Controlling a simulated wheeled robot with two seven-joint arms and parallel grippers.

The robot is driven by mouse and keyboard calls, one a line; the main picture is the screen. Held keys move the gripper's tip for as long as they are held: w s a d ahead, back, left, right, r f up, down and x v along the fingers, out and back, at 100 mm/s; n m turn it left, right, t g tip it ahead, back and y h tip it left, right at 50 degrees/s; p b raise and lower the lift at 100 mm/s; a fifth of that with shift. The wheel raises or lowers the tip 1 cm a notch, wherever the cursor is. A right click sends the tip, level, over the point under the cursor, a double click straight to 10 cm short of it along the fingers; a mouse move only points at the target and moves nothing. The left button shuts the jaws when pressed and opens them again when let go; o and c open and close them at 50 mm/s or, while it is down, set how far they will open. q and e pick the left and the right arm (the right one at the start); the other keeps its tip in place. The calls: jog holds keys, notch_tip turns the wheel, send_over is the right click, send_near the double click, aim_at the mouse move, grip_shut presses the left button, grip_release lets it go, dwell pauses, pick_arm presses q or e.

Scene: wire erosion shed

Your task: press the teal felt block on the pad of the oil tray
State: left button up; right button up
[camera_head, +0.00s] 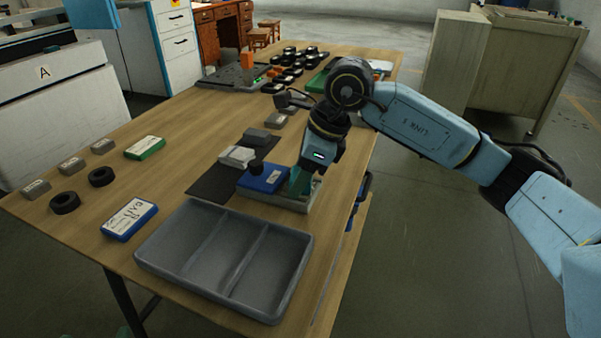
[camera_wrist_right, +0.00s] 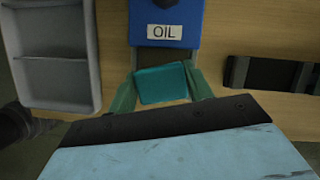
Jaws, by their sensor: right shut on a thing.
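The oil tray (camera_head: 290,204) is a low pale grey tray near the table's right edge. A blue block with a black knob (camera_head: 263,179) stands at its left end. In the wrist view the blue part (camera_wrist_right: 165,12) bears a white OIL label (camera_wrist_right: 165,31), and a dark pad (camera_wrist_right: 163,57) shows below it. My right gripper (camera_head: 303,183) is over the right end of the tray. It is shut on the teal felt block (camera_wrist_right: 161,84), which sits between its green fingers beside the pad in the wrist view. Whether the block touches the pad cannot be told. My left gripper is not in view.
A grey divided bin (camera_head: 183,268) stands in front of the tray. A dark mat (camera_head: 211,187) and grey blocks (camera_head: 257,135) lie left of it. Black rings (camera_head: 65,202) and a blue-edged box (camera_head: 129,220) are farther left. Bare wood lies between them.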

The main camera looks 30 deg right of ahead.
jog(key=shift+f, duration=0.1)
jog(key=shift+r+p, duration=2.65)
jog(key=shift+r, duration=0.9)
